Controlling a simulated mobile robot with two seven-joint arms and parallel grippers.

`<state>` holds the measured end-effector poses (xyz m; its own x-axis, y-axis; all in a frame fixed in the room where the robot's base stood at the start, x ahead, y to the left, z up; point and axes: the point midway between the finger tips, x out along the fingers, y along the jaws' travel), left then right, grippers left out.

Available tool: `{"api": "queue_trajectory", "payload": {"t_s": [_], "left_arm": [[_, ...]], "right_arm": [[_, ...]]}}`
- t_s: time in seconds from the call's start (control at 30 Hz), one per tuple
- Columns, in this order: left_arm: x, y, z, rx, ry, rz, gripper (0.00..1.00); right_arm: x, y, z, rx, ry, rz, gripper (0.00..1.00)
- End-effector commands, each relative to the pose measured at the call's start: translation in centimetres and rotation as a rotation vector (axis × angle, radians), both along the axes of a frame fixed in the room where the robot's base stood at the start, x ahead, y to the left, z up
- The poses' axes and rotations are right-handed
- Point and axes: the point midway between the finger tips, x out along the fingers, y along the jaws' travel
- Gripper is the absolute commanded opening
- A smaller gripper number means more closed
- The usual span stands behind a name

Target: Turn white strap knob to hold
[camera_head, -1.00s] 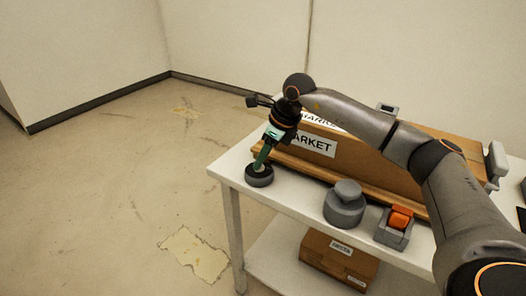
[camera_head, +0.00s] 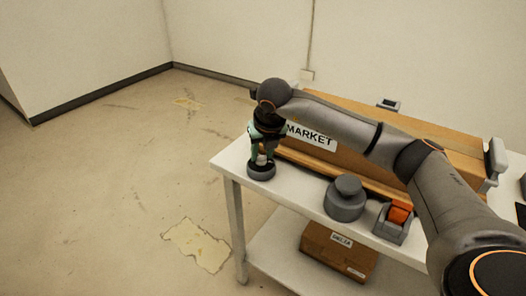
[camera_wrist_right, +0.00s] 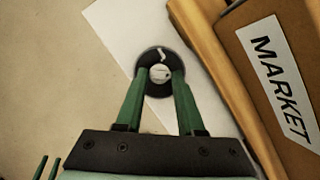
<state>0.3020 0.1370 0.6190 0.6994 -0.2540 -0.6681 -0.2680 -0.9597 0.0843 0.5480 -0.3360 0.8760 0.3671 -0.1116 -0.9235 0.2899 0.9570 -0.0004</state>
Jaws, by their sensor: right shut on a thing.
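The strap knob is a small white knob (camera_wrist_right: 160,73) on a round dark base (camera_head: 261,171) at the near left corner of the white table (camera_head: 237,163). My right gripper (camera_head: 262,157) points down onto it from above. In the right wrist view its two green fingers (camera_wrist_right: 160,76) stand on either side of the white knob and are shut on it. A small pale mark shows on the dark base above the knob in that view. Any label for the hold position cannot be read.
A long brown box marked MARKET (camera_head: 330,150) lies along the table behind the knob. A grey round stacked object (camera_head: 345,198) and a grey holder with an orange part (camera_head: 396,220) stand to the right. A brown box (camera_head: 338,252) sits on the lower shelf.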

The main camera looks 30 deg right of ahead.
Motion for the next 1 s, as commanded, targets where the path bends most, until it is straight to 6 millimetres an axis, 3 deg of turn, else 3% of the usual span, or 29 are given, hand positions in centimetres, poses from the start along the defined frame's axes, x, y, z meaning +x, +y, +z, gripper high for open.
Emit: {"api": "queue_trajectory", "payload": {"t_s": [0.3, 0.8, 0.83, 1.0], "left_arm": [[0.02, -0.03, -0.02, 0.000, 0.000, 0.000, 0.55], [0.02, 0.00, -0.02, 0.000, 0.000, 0.000, 0.55], [0.02, 0.00, -0.02, 0.000, 0.000, 0.000, 0.55], [0.03, 0.01, -0.01, 0.000, 0.000, 0.000, 0.55]], "right_arm": [[0.03, 0.10, 0.00, 0.001, 0.002, -0.101, 0.00], [0.03, 0.11, -0.02, 0.001, 0.002, -0.117, 0.00], [0.03, 0.11, -0.02, 0.001, 0.002, -0.117, 0.41], [0.03, 0.11, -0.02, 0.002, 0.001, -0.115, 0.60]]}}
